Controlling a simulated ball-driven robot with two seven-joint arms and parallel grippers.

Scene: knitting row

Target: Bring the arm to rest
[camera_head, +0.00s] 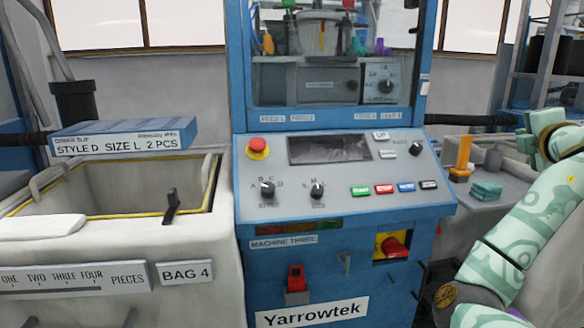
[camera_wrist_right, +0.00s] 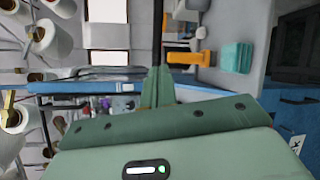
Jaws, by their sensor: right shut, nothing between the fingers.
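My right arm (camera_head: 520,235), pale green with a darker pattern, rises along the right side of the head view, apart from the knitting machine. My right gripper (camera_wrist_right: 157,88) shows in the right wrist view with its green fingers together and nothing between them. In the head view its fingers are hard to make out near the right edge. My left gripper is in neither view.
The blue knitting machine (camera_head: 345,228) with its control panel stands in the centre. A bin (camera_head: 205,170) with a yellow-edged opening and an order slip box (camera_head: 125,137) are at left. An orange tool (camera_head: 461,158) and teal cloths (camera_head: 486,191) lie on a grey surface at right.

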